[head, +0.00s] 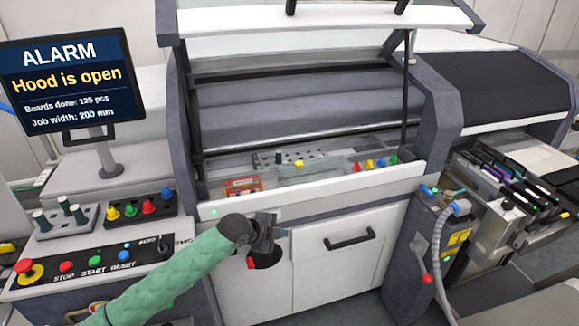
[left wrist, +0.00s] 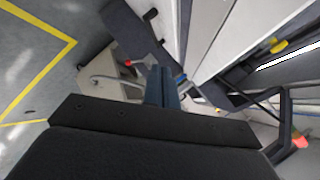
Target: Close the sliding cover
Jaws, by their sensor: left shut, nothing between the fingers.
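The machine's white hood (head: 320,18) stands raised at the top of the head view, with dark handle parts on its upper edge and a clear panel below. The bay under it is open. No other part shows clearly as a sliding cover. My left gripper (head: 268,236) is in front of the white front panel (head: 325,262), below the bay's front ledge and well below the hood. It hides part of a dark round opening (head: 265,260) with a red knob (head: 250,262). In the left wrist view its fingers (left wrist: 160,85) are together and empty. My right gripper is out of view.
The alarm screen (head: 70,85) reads "Hood is open". A button console (head: 90,255) is at the left. Small coloured parts (head: 368,164) and a red box (head: 243,185) are in the bay. A feeder trolley (head: 510,200) and grey hose (head: 440,250) are at the right.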

